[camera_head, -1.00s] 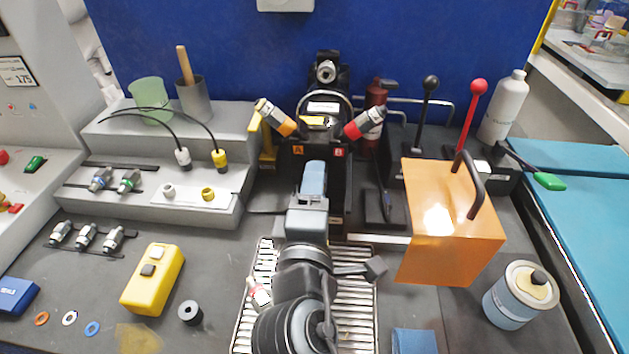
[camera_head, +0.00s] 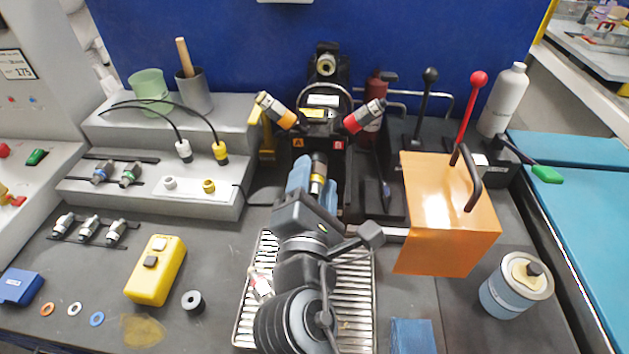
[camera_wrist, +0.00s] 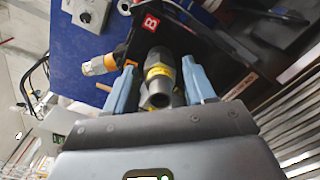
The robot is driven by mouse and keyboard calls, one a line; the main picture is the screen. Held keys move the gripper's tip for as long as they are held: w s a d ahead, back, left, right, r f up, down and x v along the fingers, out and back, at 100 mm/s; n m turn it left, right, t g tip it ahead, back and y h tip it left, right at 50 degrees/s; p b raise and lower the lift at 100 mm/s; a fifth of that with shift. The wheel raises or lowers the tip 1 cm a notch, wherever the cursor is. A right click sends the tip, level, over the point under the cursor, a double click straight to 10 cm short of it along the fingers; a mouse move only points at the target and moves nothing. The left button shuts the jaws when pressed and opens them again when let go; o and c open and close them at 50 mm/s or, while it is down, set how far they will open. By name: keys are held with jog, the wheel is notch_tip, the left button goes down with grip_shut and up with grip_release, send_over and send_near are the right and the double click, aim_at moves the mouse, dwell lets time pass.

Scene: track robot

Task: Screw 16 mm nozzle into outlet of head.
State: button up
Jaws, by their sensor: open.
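A dark grey nozzle with a yellow band (camera_head: 318,172) points out from the front of the black head (camera_head: 319,143), below its A and B labels. It also shows in the wrist view (camera_wrist: 160,85), end-on, lying between the two blue fingers. My gripper (camera_head: 315,183) is open, one finger on each side of the nozzle, with gaps visible in the wrist view (camera_wrist: 161,72). The nozzle's far end and the outlet are hidden, so I cannot tell how deeply it is seated. No size mark is readable.
An orange box with a black handle (camera_head: 447,225) stands close on the right. A slatted metal tray (camera_head: 352,290) lies under my arm. On the left are a grey stepped rack (camera_head: 150,205) with fittings and a yellow block (camera_head: 155,270). Red and black levers rise behind the box.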

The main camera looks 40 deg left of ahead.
jog(key=n, duration=1)
dwell(0.6)
grip_shut()
dwell(0.3)
jog(key=m+b, duration=0.2)
jog(key=m, duration=0.2)
jog(key=shift+f, duration=0.1)
jog(key=m+b, duration=0.2)
jog(key=m, duration=0.2)
jog(key=shift+m, duration=0.4)
jog(key=shift+m+b, duration=0.95)
jog(key=shift+m, duration=0.65)
